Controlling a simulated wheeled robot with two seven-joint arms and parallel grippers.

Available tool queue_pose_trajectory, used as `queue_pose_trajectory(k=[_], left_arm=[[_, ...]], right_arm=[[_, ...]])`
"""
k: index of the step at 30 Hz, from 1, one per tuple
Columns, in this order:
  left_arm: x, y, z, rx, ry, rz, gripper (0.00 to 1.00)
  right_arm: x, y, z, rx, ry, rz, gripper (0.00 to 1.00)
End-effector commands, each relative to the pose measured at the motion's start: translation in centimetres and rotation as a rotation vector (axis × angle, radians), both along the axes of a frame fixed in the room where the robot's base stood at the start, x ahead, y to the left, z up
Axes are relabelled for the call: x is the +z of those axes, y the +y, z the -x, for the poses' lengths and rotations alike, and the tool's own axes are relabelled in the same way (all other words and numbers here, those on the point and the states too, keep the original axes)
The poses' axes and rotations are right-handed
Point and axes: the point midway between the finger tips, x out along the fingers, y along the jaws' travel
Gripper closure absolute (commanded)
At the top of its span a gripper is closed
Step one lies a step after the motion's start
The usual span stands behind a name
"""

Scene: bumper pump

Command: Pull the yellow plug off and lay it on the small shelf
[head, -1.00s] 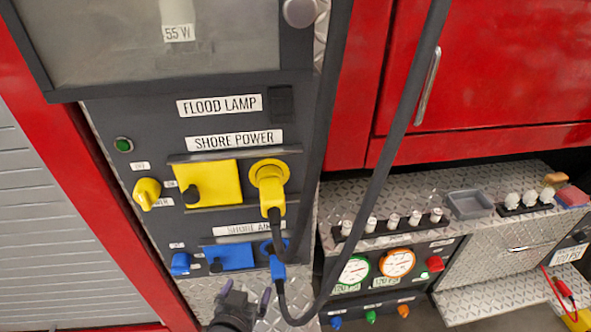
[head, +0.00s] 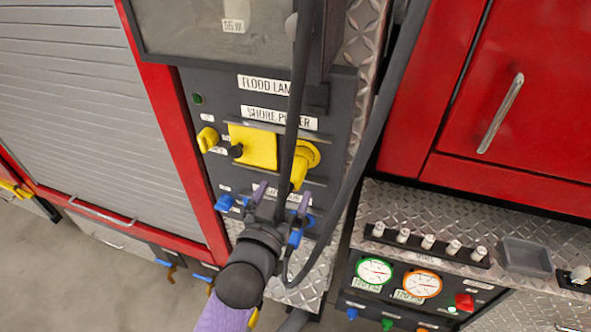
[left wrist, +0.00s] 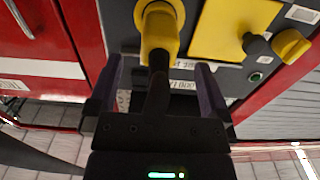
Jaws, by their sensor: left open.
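The yellow plug (head: 298,172) sits in the round yellow socket (head: 313,153) under the SHORE POWER label, partly hidden by a black cable. In the left wrist view the plug (left wrist: 158,38) shows with its black cable running down from it. My left gripper (head: 281,196) is open just below the plug. Its two purple-tipped fingers stand either side of the cable in the left wrist view (left wrist: 159,80), not touching the plug. A diamond-plate ledge (head: 395,198) is at the right; I cannot tell if it is the small shelf. My right gripper is not in view.
A blue plug (head: 295,238) and its cable are close to my left gripper. A yellow flap (head: 253,146) and yellow knob (head: 208,138) are left of the socket. The ledge holds a row of white-capped pieces (head: 428,241) and a grey tray (head: 525,256). Thick black cables hang across the panel.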

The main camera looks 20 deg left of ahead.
Motion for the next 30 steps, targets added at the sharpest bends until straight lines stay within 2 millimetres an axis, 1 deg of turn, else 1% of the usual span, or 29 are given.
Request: queue_pose_trajectory(k=[5,11,15,18,24,30], left_arm=[[-0.3,-0.1,-2.0,-0.001,-0.002,0.000,0.00],[-0.4,-0.2,-5.0,-0.001,-0.002,-0.001,0.00],[-0.1,-0.2,-6.9,0.000,-0.001,0.000,0.00],[-0.2,-0.3,-7.9,0.000,0.000,0.000,0.00],[0.2,-0.3,-8.8,0.000,-0.005,0.000,0.00],[0.4,-0.2,-8.9,0.001,-0.009,0.000,0.00]], right_arm=[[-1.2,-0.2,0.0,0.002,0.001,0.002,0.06],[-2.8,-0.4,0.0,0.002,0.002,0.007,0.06],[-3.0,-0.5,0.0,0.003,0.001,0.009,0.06],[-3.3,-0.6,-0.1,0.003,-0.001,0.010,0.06],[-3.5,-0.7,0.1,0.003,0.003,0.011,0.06],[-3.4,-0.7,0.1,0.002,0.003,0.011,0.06]])
